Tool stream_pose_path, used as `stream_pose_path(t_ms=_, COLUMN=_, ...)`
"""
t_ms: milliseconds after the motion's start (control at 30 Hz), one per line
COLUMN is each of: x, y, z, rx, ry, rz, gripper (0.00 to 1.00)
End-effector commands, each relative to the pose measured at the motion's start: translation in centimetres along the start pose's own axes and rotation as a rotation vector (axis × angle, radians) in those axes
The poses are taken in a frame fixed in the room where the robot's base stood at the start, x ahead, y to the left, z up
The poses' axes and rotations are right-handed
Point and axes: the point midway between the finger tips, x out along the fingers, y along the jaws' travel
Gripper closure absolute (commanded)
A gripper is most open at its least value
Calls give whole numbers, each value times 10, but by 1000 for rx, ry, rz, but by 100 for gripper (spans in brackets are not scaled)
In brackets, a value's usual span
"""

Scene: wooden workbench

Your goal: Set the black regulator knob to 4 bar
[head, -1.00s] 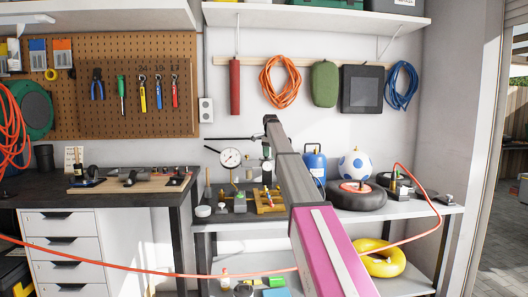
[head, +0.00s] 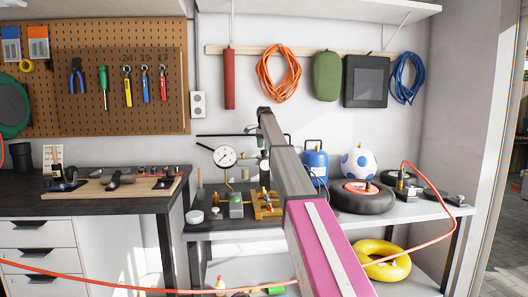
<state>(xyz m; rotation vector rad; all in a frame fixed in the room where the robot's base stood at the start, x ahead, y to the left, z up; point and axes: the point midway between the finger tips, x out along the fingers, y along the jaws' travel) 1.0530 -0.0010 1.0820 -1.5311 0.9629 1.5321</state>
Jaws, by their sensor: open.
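A large round white pressure gauge (head: 224,156) with a red needle stands on a stem over the back of the grey bench (head: 400,212). I cannot read its scale at this size. Just right of it, partly behind my arm, is a small upright fitting (head: 264,166) with dark and pale parts. It may belong to the regulator, but I cannot make out the black knob or its setting. My magenta and grey arm reaches up and forward across the middle of the head view.
A blue tank (head: 315,165), a white ball with blue spots (head: 358,162) and a black tyre (head: 361,197) stand right of my arm. An orange hose (head: 433,182) loops off the right end. A dark-topped workbench (head: 60,206) stands left. Open floor shows far right.

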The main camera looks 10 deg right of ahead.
Motion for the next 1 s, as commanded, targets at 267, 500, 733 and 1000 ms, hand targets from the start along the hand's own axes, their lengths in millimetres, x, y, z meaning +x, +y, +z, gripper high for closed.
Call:
stream_pose_path(t_ms=267, x=26, y=0, z=0, rx=0, ry=0, rz=-1, gripper=35)
stream_pose_path(t_ms=500, x=26, y=0, z=0, rx=0, ry=0, rz=-1, gripper=45)
stream_pose_path(t_ms=733, x=26, y=0, z=0, rx=0, ry=0, rz=-1, gripper=84)
stream_pose_path(t_ms=1000, x=26, y=0, z=0, rx=-39, ry=0, rz=-1, gripper=84)
